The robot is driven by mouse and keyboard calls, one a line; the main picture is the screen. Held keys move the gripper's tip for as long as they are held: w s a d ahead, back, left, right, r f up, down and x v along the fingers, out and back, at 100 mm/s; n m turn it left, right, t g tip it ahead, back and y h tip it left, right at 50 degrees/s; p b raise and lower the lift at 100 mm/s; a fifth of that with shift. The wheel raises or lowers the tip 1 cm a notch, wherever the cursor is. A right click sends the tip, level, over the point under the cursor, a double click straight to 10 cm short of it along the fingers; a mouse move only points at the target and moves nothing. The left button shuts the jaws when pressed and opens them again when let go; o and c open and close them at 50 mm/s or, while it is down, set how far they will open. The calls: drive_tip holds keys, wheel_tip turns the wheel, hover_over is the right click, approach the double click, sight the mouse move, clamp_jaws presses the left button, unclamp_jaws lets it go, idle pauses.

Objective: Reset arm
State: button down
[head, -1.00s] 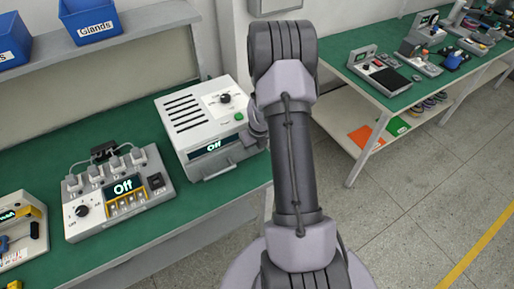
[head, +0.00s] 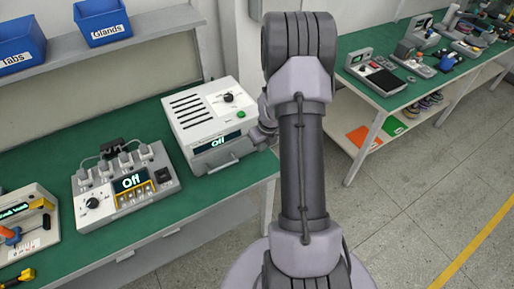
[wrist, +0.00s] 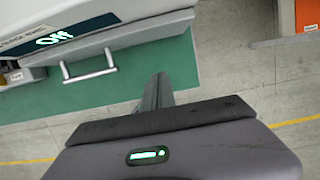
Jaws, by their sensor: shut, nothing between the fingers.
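My arm stands bent in the middle of the head view. My gripper shows only in part behind the arm, close to the right front corner of a white box device (head: 205,118) with a screen reading "Off". In the wrist view my gripper (wrist: 160,82) has its fingers together with nothing between them. It points over the green bench top (wrist: 130,80) and floor. The white device (wrist: 100,22) is at upper left there, with its metal bar handle (wrist: 88,68) to the left of the fingers and apart from them.
A grey power unit (head: 125,185) with several plugs and an "Off" screen sits left of the white device on the green bench (head: 90,138). Blue bins (head: 101,20) stand on a shelf. Another bench (head: 375,98) holds several devices at right. Floor (head: 420,190) is clear at right.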

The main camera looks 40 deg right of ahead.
drive_tip(key=w+a+r+n+t+b, duration=0.15)
drive_tip(key=a+r+n+b, duration=0.25)
drive_tip(key=a+r+n, duration=1.05)
drive_tip(key=s+a+r+n+t+y+b, duration=0.1)
drive_tip(key=s+a+r+n+b, duration=0.4)
drive_tip(key=s+a+n, duration=1.2)
wheel_tip(320, 180, up, 2)
drive_tip(key=a+n+y, duration=0.1)
drive_tip(key=n, duration=0.2)
drive_tip(key=shift+a+y, duration=0.4)
drive_tip(key=shift+s, duration=0.1)
